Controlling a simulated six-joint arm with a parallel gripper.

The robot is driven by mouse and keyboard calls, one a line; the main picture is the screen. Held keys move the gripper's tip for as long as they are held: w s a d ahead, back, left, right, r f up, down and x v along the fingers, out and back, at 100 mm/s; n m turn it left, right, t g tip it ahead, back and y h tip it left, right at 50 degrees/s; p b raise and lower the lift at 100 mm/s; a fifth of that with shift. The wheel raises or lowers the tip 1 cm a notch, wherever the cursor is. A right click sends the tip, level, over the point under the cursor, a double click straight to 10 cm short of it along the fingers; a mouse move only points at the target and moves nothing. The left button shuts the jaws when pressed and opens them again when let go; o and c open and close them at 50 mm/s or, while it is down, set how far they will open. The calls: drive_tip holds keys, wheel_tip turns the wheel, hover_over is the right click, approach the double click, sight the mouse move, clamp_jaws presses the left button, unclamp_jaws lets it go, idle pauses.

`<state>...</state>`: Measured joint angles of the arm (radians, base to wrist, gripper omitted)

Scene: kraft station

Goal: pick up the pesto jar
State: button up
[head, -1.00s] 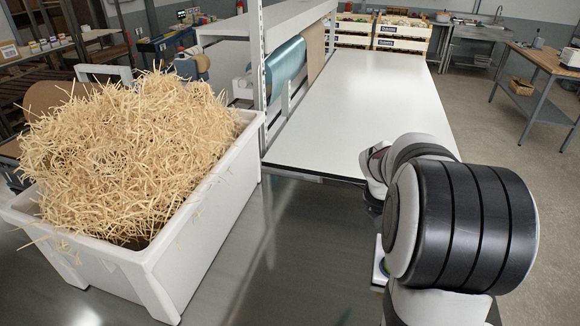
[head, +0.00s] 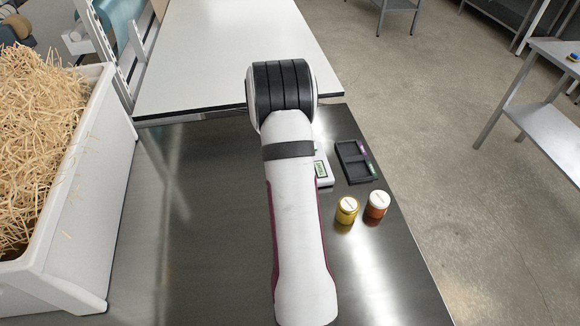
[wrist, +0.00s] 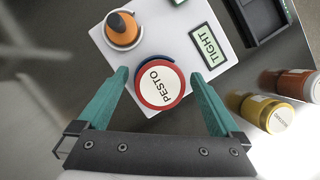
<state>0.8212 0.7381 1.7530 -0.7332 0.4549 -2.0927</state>
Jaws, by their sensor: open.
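The pesto jar (wrist: 160,86) shows from above in the wrist view, with a round white "PESTO" label inside a red rim. It stands on a white device (wrist: 168,24) that has a sign (wrist: 207,46) reading "TIGHT". My gripper (wrist: 160,74) is open, its two teal fingers on the left and right of the jar. I cannot tell whether either finger touches it. In the head view my arm hides the jar and gripper; part of the white device (head: 322,170) shows beside the arm.
An orange and black knob-like part (wrist: 122,28) is close to the jar. A yellow jar (head: 346,210) and an orange jar (head: 376,205) stand on the steel table (head: 210,230), near a dark tray (head: 356,162). A white bin (head: 95,190) of straw-like filling is at left.

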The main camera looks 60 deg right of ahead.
clamp_jaws()
idle(0.5)
